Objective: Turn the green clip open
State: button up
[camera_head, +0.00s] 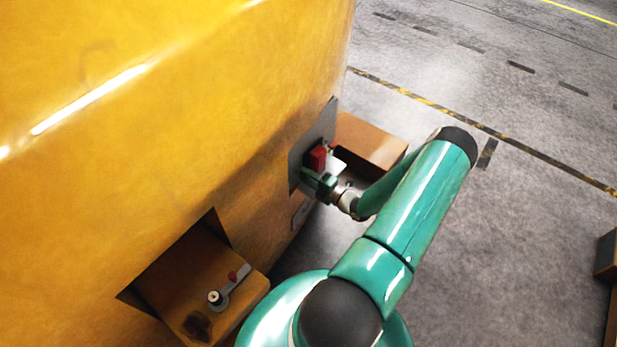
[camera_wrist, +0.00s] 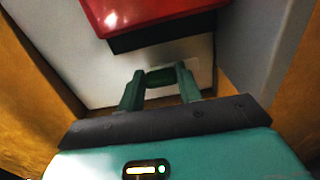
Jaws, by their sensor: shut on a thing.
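The green clip (camera_wrist: 160,78) shows in the wrist view as a small dark green bar between my fingertips, in front of a pale plate. My gripper (camera_wrist: 159,72) is shut on it, with one finger at each side. In the head view my gripper (camera_head: 317,181) reaches the grey plate (camera_head: 298,161) on the side of the yellow casting, just below a red block. There the clip cannot be told apart from my fingers. Its far side is hidden, and I cannot tell how far it is turned.
The red block (camera_wrist: 150,15) sits close above my fingertips. The large yellow casting (camera_head: 150,130) fills the left. A brown box-like part (camera_head: 370,138) is behind my gripper. A lower brown part (camera_head: 190,275) carries a small lever (camera_head: 228,288). Grey floor (camera_head: 520,190) is open at right.

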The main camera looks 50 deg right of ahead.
jog(key=o, duration=1)
jog(key=s, duration=0.9)
jog(key=s+d, duration=0.1)
jog(key=s, duration=0.3)
jog(key=shift+s+d, duration=0.1)
jog(key=shift+s, duration=0.25)
